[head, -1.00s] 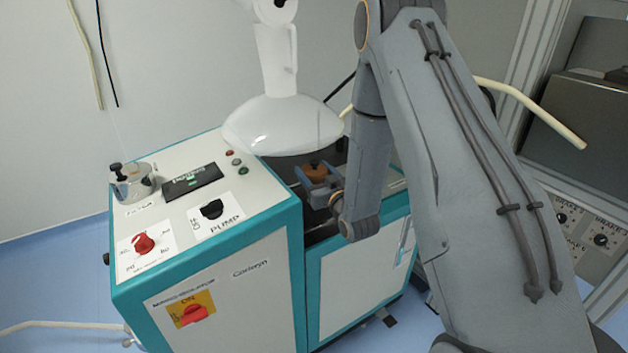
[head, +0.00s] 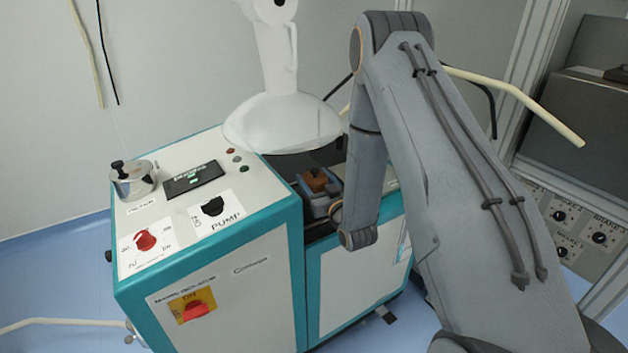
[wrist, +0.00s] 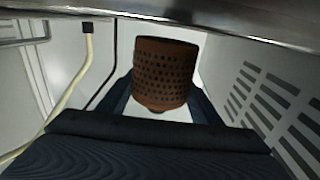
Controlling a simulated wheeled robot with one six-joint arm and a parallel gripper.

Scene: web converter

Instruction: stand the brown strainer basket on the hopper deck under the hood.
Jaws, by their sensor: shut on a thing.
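The brown strainer basket (head: 316,180) is a perforated cylinder held at my gripper, under the white hood (head: 284,122). The basket also shows upright in the wrist view (wrist: 165,72), between the dark fingers of my gripper (wrist: 162,108). My gripper (head: 314,188) is shut on the basket. The hopper deck (head: 318,228) is the dark recessed surface between the teal-edged cabinets, mostly hidden by my gripper and arm. I cannot tell whether the basket touches the deck.
The control cabinet (head: 240,262) stands left of the recess, with a red knob (head: 146,241) and a metal pot (head: 133,178) on top. In the wrist view a slotted wall (wrist: 268,98) is at right, a cable (wrist: 72,92) at left. A metal edge (wrist: 200,12) crosses the top.

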